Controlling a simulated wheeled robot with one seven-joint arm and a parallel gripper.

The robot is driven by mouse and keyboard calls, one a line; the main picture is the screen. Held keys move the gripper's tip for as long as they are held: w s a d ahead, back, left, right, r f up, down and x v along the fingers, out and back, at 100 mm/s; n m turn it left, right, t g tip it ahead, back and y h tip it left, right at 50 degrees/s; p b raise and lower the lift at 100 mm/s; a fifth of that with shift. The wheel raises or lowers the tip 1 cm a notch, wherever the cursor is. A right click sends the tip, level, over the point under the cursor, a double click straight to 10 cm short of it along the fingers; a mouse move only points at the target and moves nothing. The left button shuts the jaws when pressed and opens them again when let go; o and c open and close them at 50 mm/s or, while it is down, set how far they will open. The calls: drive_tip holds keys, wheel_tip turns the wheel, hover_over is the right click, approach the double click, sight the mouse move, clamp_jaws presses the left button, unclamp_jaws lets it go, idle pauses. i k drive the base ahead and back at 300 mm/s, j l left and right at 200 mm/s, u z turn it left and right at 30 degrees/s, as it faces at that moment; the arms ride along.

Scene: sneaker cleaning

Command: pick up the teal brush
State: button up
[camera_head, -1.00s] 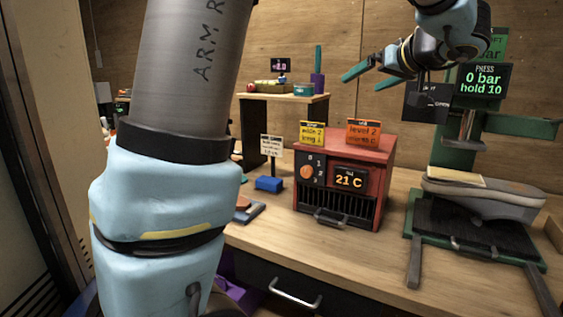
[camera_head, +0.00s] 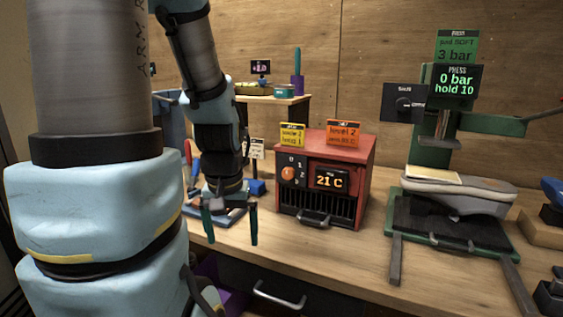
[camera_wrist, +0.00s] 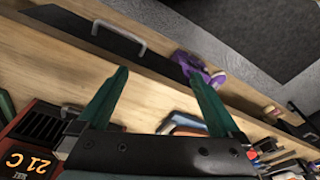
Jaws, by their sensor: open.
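My gripper (camera_head: 230,238) hangs with its dark green fingers pointing down, in front of the bench area left of the red heater box. It is open, and nothing shows between its fingers in the wrist view (camera_wrist: 157,78). I cannot make out a teal brush for certain in either view. A flat blue-edged item (camera_head: 228,222) lies on the bench behind the fingers, partly hidden by them. It appears to be the blue and red item (camera_wrist: 185,124) beyond the fingers in the wrist view. My arm hides much of the bench's left part.
A green press (camera_head: 440,165) holding a grey shoe (camera_head: 460,195) stands further right. A raised shelf (camera_head: 290,101) is behind. The bench front is clear.

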sight(297, 52)
drive_tip(key=z, duration=1.95)
drive_tip(key=u, duration=1.95)
drive_tip(key=l+u, duration=0.25)
drive_tip(key=u, duration=0.15)
drive_tip(key=l+u, duration=0.55)
drive_tip(key=u, duration=0.2)
drive_tip(key=l+u, duration=0.25)
drive_tip(key=u, duration=0.15)
drive_tip(key=k+j, duration=0.05)
